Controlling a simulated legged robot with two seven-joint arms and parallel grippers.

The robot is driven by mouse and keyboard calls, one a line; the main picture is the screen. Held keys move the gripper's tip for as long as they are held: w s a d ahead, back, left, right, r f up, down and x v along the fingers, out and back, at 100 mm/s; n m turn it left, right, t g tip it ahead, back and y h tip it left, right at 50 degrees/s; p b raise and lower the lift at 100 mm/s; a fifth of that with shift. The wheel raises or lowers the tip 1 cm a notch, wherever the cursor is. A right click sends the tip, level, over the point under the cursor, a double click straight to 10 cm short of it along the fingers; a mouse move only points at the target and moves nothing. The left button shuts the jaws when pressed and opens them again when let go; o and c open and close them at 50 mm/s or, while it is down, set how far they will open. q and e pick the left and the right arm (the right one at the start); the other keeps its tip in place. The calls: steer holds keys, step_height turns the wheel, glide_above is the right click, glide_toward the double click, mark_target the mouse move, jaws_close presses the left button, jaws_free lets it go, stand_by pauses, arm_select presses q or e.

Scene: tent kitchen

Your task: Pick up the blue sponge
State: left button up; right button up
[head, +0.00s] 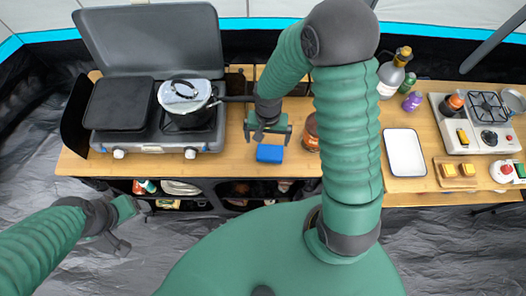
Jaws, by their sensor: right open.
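The blue sponge (270,153) lies flat on the wooden counter (233,160), right of the camp stove. My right gripper (268,137) is open and points down just above and behind the sponge. Its fingers hide a little of the sponge's far side, and I cannot tell whether they touch it. My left gripper (122,228) hangs low at the left, in front of the counter and well away from the sponge; its jaws are too unclear to judge.
A two-burner stove (155,135) with a lidded pot (185,95) stands left of the sponge. A brown can (311,132) stands close on its right, beside my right arm. A white tray (404,152), bottles (392,77) and a small stove (475,122) are further right.

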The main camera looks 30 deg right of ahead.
mark_target(270, 153)
steer(key=f, duration=0.3)
steer(key=shift+s, duration=0.4)
steer(key=f, duration=0.1)
steer(key=d+f, duration=0.1)
steer(key=f, duration=0.1)
steer(key=f+p, duration=0.1)
steer(key=f, duration=0.1)
steer(key=shift+s+d+f, duration=0.1)
steer(key=shift+d+f, duration=0.15)
steer(key=shift+d, duration=0.1)
steer(key=shift+a+f, duration=0.1)
steer(key=shift+f, duration=0.25)
steer(key=shift+a+r, duration=0.1)
steer(key=shift+a, duration=0.45)
steer(key=shift+s+a+r, duration=0.1)
steer(key=shift+a+r, duration=0.05)
steer(key=shift+a, duration=0.1)
steer(key=c, duration=0.4)
arm_select(q)
steer(key=shift+s+d+r, duration=0.5)
steer(key=shift+r, duration=0.3)
arm_select(e)
steer(key=shift+d, duration=0.45)
steer(key=c, duration=0.9)
